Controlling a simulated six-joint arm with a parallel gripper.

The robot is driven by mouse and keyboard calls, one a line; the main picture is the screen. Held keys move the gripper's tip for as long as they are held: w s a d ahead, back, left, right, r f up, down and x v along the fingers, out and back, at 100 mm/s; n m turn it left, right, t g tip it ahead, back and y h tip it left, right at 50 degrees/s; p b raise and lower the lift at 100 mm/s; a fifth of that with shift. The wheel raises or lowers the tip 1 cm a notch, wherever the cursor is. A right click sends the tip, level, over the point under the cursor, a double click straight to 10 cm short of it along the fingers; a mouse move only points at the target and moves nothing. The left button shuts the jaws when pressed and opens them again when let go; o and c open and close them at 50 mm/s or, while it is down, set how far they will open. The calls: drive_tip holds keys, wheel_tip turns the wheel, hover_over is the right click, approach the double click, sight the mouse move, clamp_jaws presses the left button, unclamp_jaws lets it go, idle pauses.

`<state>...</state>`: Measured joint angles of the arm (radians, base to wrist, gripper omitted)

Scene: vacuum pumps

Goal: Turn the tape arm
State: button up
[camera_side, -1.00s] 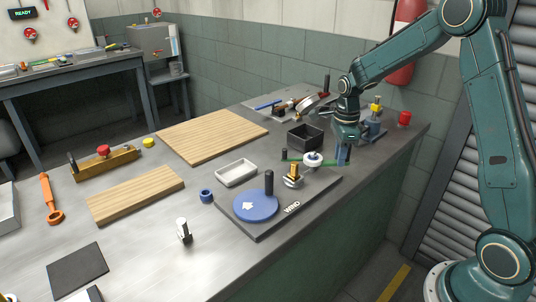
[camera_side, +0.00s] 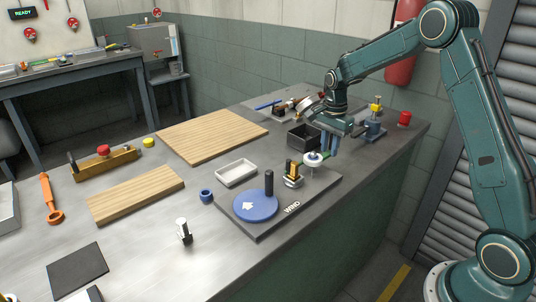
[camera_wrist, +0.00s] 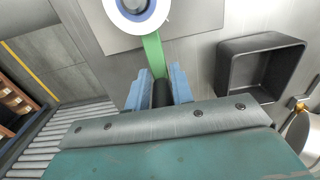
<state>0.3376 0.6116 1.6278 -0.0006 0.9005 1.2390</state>
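The tape arm is a green bar running out from under a white roll. In the wrist view the green bar (camera_wrist: 152,52) leads from the white roll (camera_wrist: 118,18) to a dark upright post (camera_wrist: 160,94). My gripper (camera_wrist: 160,88) has its blue fingers closed in on both sides of this post. In the side view the roll (camera_side: 313,158) sits at the far end of the dark base plate. My gripper (camera_side: 331,150) is low beside the roll, to its right and behind. Most of the bar is hidden there.
A blue disc (camera_side: 252,210) with a white arrow and black post sits on the plate by the word WIND. A brass part (camera_side: 293,177) stands near the roll. A black open box (camera_wrist: 228,72) is close on the right in the wrist view.

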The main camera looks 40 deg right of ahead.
drive_tip(key=o, duration=0.3)
drive_tip(key=shift+s, duration=0.1)
drive_tip(key=shift+r, duration=0.6)
drive_tip(key=shift+r, duration=0.35)
drive_tip(key=shift+r, duration=0.1)
wheel_tip(320, 180, up, 6)
drive_tip(key=shift+f, duration=0.1)
idle(0.9)
